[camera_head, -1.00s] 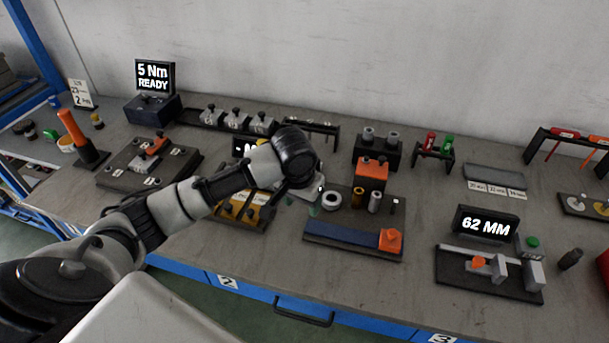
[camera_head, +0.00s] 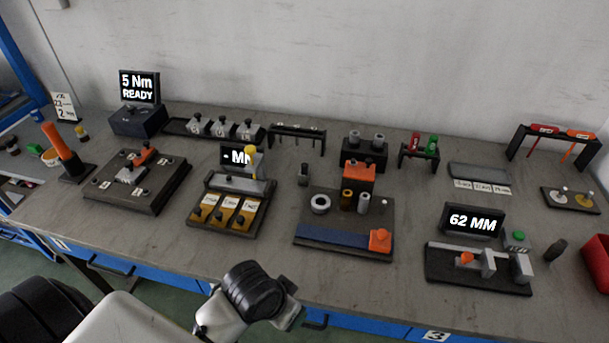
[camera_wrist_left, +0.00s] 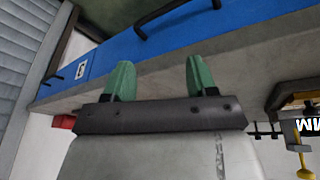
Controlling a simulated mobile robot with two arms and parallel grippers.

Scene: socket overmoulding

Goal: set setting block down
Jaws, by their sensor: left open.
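No piece is marked clearly enough for me to tell which is the setting block. Several grey knobbed blocks (camera_head: 219,127) sit in a dark tray at the back. Labelled yellow blocks (camera_head: 226,212) sit side by side in a rack below a display reading MM. A small dark upright piece (camera_head: 304,174) stands by the back left corner of a dark fixture plate (camera_head: 303,212). My left gripper has green fingers (camera_wrist_left: 160,78) spread apart, with nothing between them, in the left wrist view. In the head view its wrist is in front of the bench edge and its fingers are hidden.
The fixture plate carries a blue bar (camera_head: 335,233), an orange block (camera_head: 380,240), a ring and cylinders. A gauge with a 62 MM display (camera_head: 473,222) stands to the right. A torque unit (camera_head: 139,115) is at the back left. Bare bench lies along the front edge.

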